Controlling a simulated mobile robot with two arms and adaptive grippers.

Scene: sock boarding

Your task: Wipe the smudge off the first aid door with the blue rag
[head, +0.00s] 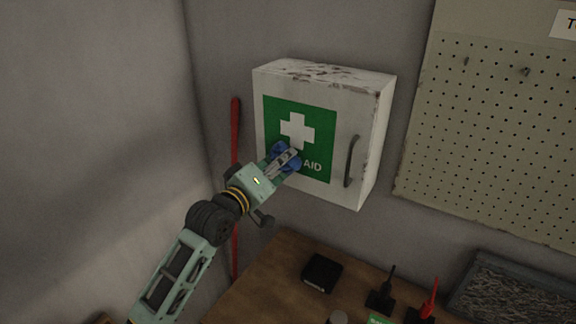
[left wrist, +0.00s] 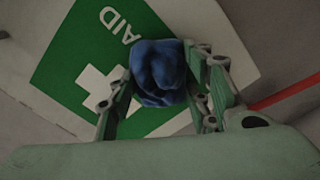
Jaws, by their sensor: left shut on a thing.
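The white first aid cabinet (head: 374,112) hangs on the wall in the head view. Its door carries a green panel with a white cross (head: 297,129) and a dark handle at the right. My left gripper (head: 286,158) is at the lower left of the green panel, shut on the bunched blue rag (head: 279,152). The rag (left wrist: 157,73) also shows between the fingers in the left wrist view, in front of the green panel (left wrist: 75,60). It looks at or very near the door; I cannot tell if it touches. I see no clear smudge; the rag and gripper hide part of the panel. My right gripper is out of view.
A perforated board (head: 490,130) hangs to the right of the cabinet. A red pole (head: 235,130) stands at the wall on the left. Below, a wooden table (head: 275,275) holds a black box (head: 321,272), small tools and a dark tray (head: 520,290).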

